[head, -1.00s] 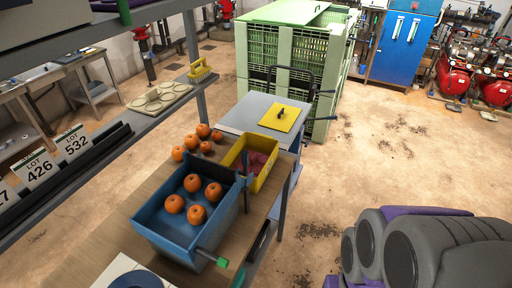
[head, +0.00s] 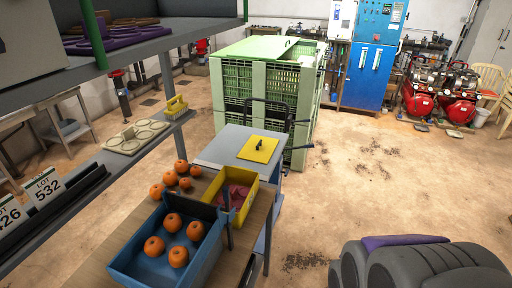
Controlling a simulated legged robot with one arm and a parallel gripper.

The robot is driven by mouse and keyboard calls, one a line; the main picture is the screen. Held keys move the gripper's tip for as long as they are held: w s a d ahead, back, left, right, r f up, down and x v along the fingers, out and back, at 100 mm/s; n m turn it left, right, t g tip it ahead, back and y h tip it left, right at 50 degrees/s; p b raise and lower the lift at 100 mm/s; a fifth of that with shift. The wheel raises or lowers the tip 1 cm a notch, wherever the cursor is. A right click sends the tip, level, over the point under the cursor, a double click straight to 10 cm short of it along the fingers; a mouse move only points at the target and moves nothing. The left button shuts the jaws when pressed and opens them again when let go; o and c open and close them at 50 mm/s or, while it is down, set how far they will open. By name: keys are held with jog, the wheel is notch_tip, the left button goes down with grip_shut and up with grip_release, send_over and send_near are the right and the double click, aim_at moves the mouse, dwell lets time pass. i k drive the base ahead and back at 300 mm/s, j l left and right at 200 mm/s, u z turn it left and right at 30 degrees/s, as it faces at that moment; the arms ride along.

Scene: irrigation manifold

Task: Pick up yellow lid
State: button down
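The yellow lid (head: 256,151) is a flat square plate with a small dark upright handle on top. It lies flat on the grey top of a cart or table (head: 215,151), just beyond a yellow bin (head: 243,207). The bin is open and holds something dark pink or red. Nothing covers the lid. My gripper is not in view.
A blue bin (head: 133,269) with orange fruit stands on a wooden table, with loose oranges (head: 181,167) beyond it. A shelf (head: 92,207) runs along the left. A green crate (head: 284,90) stands behind the cart. The floor (head: 385,170) on the right is largely clear.

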aim_at(260, 149)
jog(key=i+l+u, duration=0.3)
jog(key=i, duration=0.3)
jog(key=i+l+u, duration=0.25)
jog(key=i+l, duration=0.3)
jog(key=i+l+u, duration=0.3)
jog(key=i+l, duration=0.25)
jog(key=i+l+u, duration=0.3)
jog(key=i+l, duration=0.15)
jog(key=l, duration=0.4)
